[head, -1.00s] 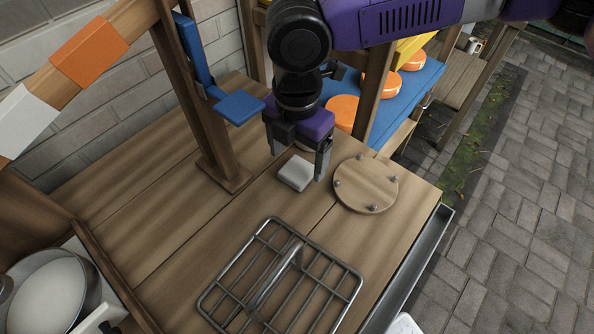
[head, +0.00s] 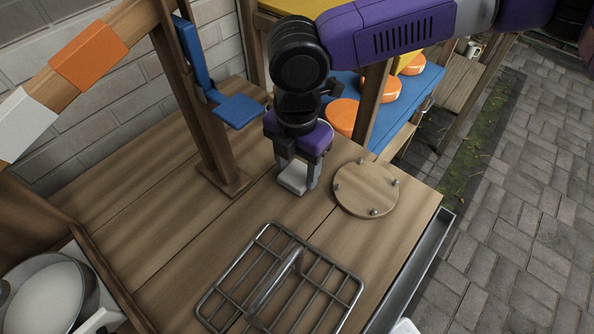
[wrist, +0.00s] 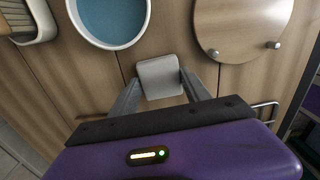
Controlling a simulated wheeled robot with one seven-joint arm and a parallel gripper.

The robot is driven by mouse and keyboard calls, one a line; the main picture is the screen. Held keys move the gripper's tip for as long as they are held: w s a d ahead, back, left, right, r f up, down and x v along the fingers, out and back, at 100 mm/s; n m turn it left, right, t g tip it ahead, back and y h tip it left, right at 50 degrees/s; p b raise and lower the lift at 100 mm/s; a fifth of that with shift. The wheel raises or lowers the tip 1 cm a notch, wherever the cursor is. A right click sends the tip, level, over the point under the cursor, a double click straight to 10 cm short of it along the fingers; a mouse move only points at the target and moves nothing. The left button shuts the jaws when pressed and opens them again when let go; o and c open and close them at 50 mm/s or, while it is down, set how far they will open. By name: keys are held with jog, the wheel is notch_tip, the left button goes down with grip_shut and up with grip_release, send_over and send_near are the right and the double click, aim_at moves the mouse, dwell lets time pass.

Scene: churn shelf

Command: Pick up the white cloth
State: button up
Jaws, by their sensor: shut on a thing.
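The white cloth (head: 293,177) is a small, pale, folded square. In the head view it sits between the fingers of my gripper (head: 297,178), at or just above the wooden tabletop; I cannot tell whether it still touches the wood. In the wrist view the cloth (wrist: 160,77) shows between the two fingertips of my gripper (wrist: 161,84), which press on its left and right sides. My gripper points down and is shut on the cloth.
A round wooden board with metal pegs (head: 366,188) lies just right of my gripper. A metal wire rack with a handle (head: 280,283) lies in front. A wooden post (head: 207,130) with a blue bracket stands to the left. The wrist view shows a blue-filled white bowl (wrist: 110,18).

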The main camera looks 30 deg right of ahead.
aim_at(297, 173)
jog(key=shift+r, duration=0.1)
notch_tip(297, 173, up, 20)
jog(key=p, duration=0.2)
dwell(0.3)
